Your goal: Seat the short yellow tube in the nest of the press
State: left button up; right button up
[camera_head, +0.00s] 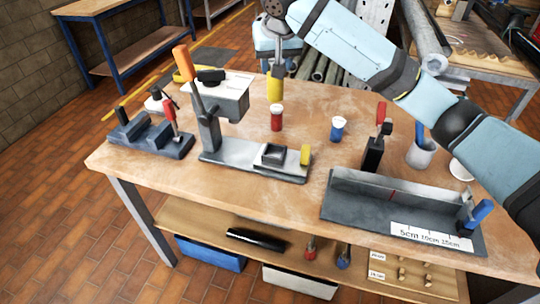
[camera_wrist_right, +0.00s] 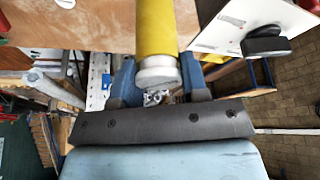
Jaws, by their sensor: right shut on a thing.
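The yellow tube (camera_head: 275,90) hangs roughly upright in my right gripper (camera_head: 276,70), which is shut on it. In the right wrist view the tube (camera_wrist_right: 156,28) is between the fingers (camera_wrist_right: 158,82), with a pale grey end near the palm. The press (camera_head: 208,128) has a grey base, a column and an orange-tipped lever. Its nest (camera_head: 272,156) appears to be the dark block on the base plate, with a small yellow part beside it. The held tube is behind and above the nest, apart from it. My left gripper is out of view.
A red jar (camera_head: 277,118) stands near below the tube, with a blue jar (camera_head: 338,129) to its right. A white-topped box (camera_head: 229,94) is behind the press. A dark clamp fixture (camera_head: 153,135) stands left; a measuring trough (camera_head: 395,213) stands front right.

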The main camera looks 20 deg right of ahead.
notch_tip(320, 180, down, 20)
jog(key=shift+r+b, duration=0.1)
jog(key=shift+b, duration=0.6)
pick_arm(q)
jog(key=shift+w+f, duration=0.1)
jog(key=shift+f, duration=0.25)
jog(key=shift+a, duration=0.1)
pick_arm(e)
jog(key=o, duration=1.2)
pick_arm(q)
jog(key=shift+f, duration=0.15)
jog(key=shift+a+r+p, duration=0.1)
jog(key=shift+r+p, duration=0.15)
jog(key=shift+p, duration=0.3)
pick_arm(e)
jog(key=shift+v, duration=6.05)
